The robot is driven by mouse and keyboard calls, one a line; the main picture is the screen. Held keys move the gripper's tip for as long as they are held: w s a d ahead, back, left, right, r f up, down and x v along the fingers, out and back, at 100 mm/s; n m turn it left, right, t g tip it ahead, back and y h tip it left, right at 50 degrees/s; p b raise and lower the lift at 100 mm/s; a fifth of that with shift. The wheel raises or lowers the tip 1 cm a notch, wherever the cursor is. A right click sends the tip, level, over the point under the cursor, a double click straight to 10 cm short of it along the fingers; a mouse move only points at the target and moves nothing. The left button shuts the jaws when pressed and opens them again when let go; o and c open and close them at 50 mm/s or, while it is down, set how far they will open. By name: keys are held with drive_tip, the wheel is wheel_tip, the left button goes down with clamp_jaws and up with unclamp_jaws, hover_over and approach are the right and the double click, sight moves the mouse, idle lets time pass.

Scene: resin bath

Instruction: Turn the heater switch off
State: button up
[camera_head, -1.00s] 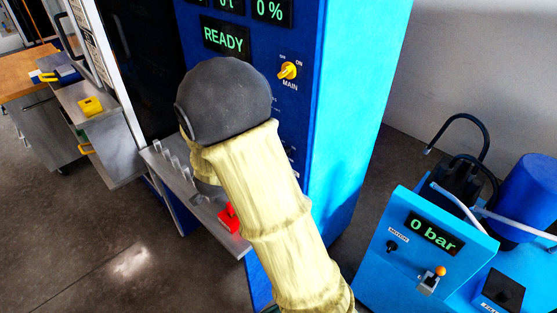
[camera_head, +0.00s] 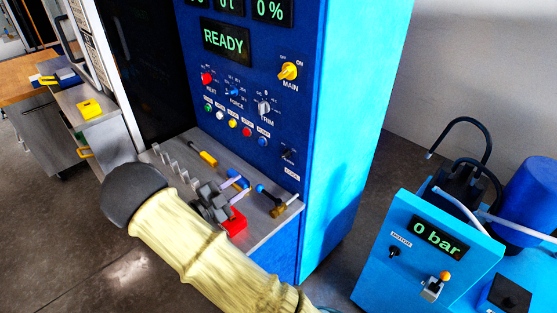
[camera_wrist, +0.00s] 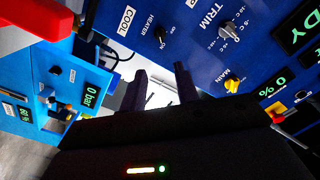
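The heater switch (camera_wrist: 160,37) is a small black knob on the blue panel, labelled HEATER, with ON and OFF marks. A COOL label (camera_wrist: 126,20) sits beside it. In the head view the switch (camera_head: 287,154) is a small dark shape low on the panel's right; its setting is too small to read. My gripper (camera_head: 214,203) is above the shelf, below and left of the switch. In the wrist view its two dark fingers (camera_wrist: 160,82) are apart with nothing between them, and the switch lies beyond them, untouched.
The panel also bears the yellow MAIN knob (camera_head: 288,71), TRIM knob (camera_head: 264,108) and coloured buttons. The metal shelf (camera_head: 262,238) below holds several tools and a red block (camera_head: 235,222). A blue pump unit (camera_head: 385,275) stands right, reading 0 bar.

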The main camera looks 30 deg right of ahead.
sight(282, 157)
drive_tip(key=p+x, duration=0.4)
drive_tip(key=x, duration=1.3)
drive_tip(key=shift+d, duration=0.2)
clamp_jaws()
